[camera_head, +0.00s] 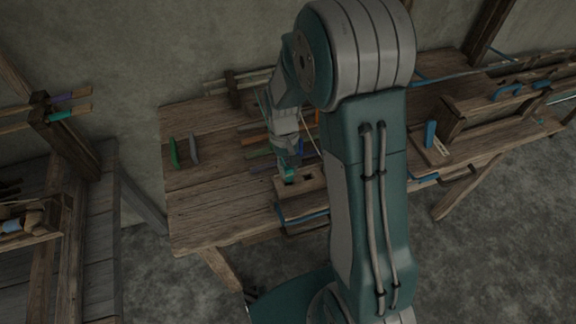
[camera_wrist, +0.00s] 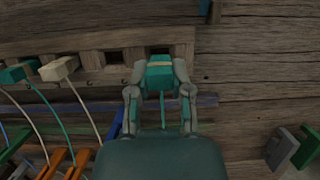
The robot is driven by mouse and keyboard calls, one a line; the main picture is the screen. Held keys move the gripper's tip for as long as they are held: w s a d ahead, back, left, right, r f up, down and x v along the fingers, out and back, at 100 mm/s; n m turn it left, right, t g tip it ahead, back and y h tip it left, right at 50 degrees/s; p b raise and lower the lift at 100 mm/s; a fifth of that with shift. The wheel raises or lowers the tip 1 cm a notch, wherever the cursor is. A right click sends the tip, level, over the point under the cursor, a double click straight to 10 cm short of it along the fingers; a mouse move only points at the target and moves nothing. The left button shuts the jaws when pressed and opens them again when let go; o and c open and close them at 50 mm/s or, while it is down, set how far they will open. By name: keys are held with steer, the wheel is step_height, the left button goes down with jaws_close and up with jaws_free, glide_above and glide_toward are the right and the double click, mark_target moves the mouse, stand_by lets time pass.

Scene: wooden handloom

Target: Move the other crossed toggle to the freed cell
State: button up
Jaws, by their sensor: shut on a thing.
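My gripper (camera_wrist: 159,73) is shut on a teal toggle (camera_wrist: 160,78) with a cream band, in the middle of the wrist view. A teal cord runs from the toggle back between the fingers. The toggle is at the end cell of the wooden rail (camera_wrist: 186,36); a dark opening (camera_wrist: 159,50) shows just beyond it. I cannot tell whether the toggle is seated or held above. A second dark cell (camera_wrist: 114,57) beside it looks empty. Another teal toggle (camera_wrist: 14,74) and a cream toggle (camera_wrist: 60,68) sit further left. In the head view my gripper (camera_head: 288,174) is over the rail (camera_head: 285,189).
Orange (camera_wrist: 52,163) and blue pieces lie at the lower left of the wrist view. A grey piece (camera_head: 195,149) and a green piece (camera_head: 174,153) stand on the bench (camera_head: 200,215). The bench's front left is clear. Loom framing stands at the right.

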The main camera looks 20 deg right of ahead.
steer(key=shift+f, duration=1.25)
steer(key=o, duration=0.9)
steer(key=v, duration=1.2)
